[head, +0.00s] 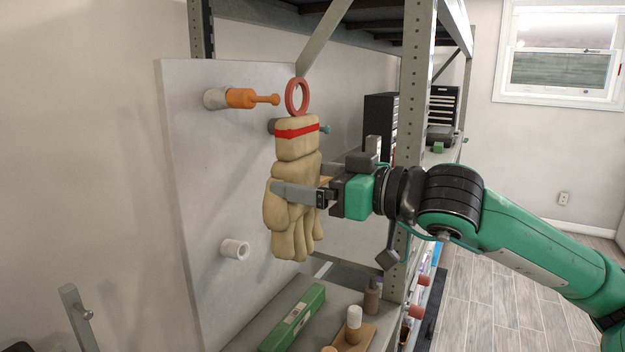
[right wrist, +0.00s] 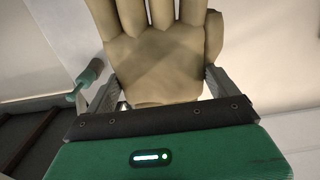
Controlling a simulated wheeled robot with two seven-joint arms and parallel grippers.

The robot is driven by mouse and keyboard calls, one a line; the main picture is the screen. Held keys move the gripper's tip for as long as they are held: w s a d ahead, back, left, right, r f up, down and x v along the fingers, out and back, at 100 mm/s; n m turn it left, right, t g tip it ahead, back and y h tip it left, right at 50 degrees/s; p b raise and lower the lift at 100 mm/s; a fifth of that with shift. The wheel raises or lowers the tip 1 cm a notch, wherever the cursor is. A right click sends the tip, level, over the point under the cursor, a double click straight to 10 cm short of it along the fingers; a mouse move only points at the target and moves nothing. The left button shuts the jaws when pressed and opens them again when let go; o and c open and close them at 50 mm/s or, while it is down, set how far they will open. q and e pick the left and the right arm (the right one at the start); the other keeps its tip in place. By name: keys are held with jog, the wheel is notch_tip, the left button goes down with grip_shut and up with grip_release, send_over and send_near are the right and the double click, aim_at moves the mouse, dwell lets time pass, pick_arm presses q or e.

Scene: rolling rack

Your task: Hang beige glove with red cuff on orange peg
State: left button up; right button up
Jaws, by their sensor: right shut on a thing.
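The beige glove (head: 292,205) hangs fingers down in the head view, with a red band (head: 297,131) at its cuff and a red ring (head: 297,97) on top. My right gripper (head: 297,195) is shut on the glove's palm part; the glove also fills the upper right wrist view (right wrist: 160,60). The orange peg (head: 252,98) sticks out of the pale board at upper left. Its tip is just left of the ring, at about the same height in the picture; the ring does not appear to be around it. My left gripper is not in view.
The pale board (head: 200,180) also bears a white peg (head: 235,249) below and a green-tipped peg (head: 324,129), partly hidden behind the glove. A shelf post (head: 412,120) stands behind my right arm. A green box (head: 293,318) and bottles (head: 354,325) stand on the shelf below.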

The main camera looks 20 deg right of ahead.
jog(key=shift+x, duration=2.7)
jog(key=shift+d+f+b, duration=0.1)
jog(key=shift+b, duration=0.2)
